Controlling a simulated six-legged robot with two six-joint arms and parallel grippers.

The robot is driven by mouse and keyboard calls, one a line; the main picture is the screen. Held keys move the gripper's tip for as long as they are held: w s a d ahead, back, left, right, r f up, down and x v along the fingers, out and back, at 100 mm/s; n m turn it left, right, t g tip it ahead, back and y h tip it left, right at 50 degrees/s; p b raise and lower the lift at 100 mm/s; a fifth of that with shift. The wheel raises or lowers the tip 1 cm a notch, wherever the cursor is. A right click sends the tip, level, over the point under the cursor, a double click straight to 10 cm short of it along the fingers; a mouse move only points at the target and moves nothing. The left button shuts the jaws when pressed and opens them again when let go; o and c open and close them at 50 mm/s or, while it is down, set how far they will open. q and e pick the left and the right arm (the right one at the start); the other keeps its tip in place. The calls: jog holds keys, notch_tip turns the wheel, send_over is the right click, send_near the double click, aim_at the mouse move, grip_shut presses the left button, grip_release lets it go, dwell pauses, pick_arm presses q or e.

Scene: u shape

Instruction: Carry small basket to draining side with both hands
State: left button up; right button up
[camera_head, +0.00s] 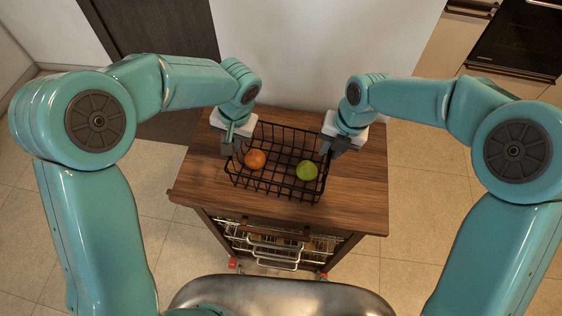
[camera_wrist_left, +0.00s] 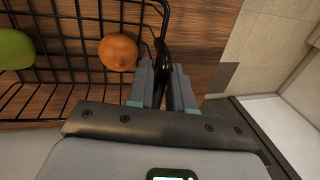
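The small basket (camera_head: 278,183) is black wire and stands on the wooden top of a cart. It holds an orange (camera_head: 255,159) and a green fruit (camera_head: 306,170). My left gripper (camera_head: 229,147) is at the basket's left end. In the left wrist view, its fingers (camera_wrist_left: 164,85) are close together on both sides of a black part of the basket's end, and the orange (camera_wrist_left: 118,52) lies just inside. My right gripper (camera_head: 336,150) is at the basket's right end, by the rim; its finger gap is not clear.
The wooden cart top (camera_head: 358,190) has bare room right of and in front of the basket. A wire rack (camera_head: 275,243) shows below the top. Tiled floor (camera_head: 415,175) surrounds the cart; a white wall (camera_head: 320,50) is behind, with cabinets and an oven (camera_head: 520,38) at far right.

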pick_arm(q)
grip_shut()
pick_arm(e)
grip_shut()
pick_arm(q)
jog(key=shift+r, duration=0.1)
pick_arm(e)
jog(key=shift+r, duration=0.1)
